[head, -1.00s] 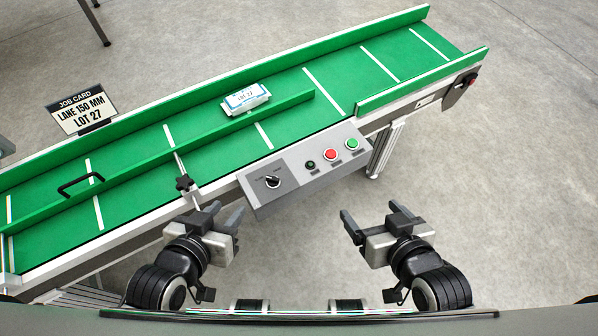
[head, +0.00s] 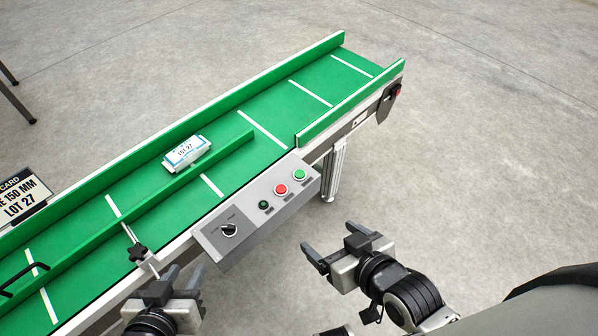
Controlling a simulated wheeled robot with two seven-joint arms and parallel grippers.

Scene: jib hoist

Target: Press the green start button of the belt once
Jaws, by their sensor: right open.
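The green start button (head: 299,174) is at the right end of the grey control panel (head: 262,224) on the belt's near side. A red button (head: 281,189), a small dark green button or lamp (head: 263,205) and a black rotary knob (head: 229,230) are on the same panel. My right gripper (head: 328,247) is open and empty, below and right of the panel, apart from it. My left gripper (head: 183,280) is at the bottom, left of the panel, beside the belt edge; its fingers are seen partly overlapped, so its opening is unclear.
The green belt (head: 315,92) runs from lower left to upper right, with a guide rail (head: 160,191) along it. A labelled LOT 27 pack (head: 186,153) rests against the rail. A job card (head: 22,200) stands at the left. The floor right of the belt is clear.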

